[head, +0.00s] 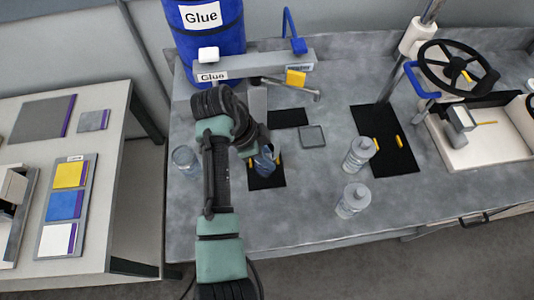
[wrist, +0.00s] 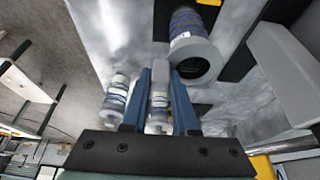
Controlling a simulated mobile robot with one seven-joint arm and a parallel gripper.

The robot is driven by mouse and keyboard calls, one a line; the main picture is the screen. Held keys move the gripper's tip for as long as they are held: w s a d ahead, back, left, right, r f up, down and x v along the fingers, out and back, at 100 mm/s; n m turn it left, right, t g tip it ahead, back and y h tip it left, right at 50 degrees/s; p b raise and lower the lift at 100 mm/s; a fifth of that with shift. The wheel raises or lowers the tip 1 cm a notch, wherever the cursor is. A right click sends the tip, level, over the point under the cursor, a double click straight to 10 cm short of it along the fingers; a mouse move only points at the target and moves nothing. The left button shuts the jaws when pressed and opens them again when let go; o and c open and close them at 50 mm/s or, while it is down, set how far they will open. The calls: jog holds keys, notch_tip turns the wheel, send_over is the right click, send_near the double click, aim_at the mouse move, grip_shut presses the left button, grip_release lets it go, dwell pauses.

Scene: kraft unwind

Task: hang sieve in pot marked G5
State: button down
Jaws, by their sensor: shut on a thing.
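My gripper (head: 264,163) is over a black mat (head: 268,180) on the grey bench in the head view. In the wrist view its two blue fingers (wrist: 160,75) are shut on a grey-white thing (wrist: 158,102) that I cannot identify. I cannot make out a sieve shape. No G5 mark is readable. Clear, lidded-looking vessels stand on the bench: one left of my gripper (head: 186,160), two to the right (head: 358,154) (head: 352,200). The wrist view shows a blue-striped, labelled cylinder (wrist: 188,45) and a blurred cylinder (wrist: 115,95).
A black handwheel (head: 458,68) and a pale tray (head: 485,140) are at right. A side table (head: 105,120) stands at left. The bench front is clear.

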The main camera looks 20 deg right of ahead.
dwell(0.4)
jog(key=c, duration=0.6)
grip_release()
jog(key=v, duration=1.3)
jog(key=shift+d, duration=0.1)
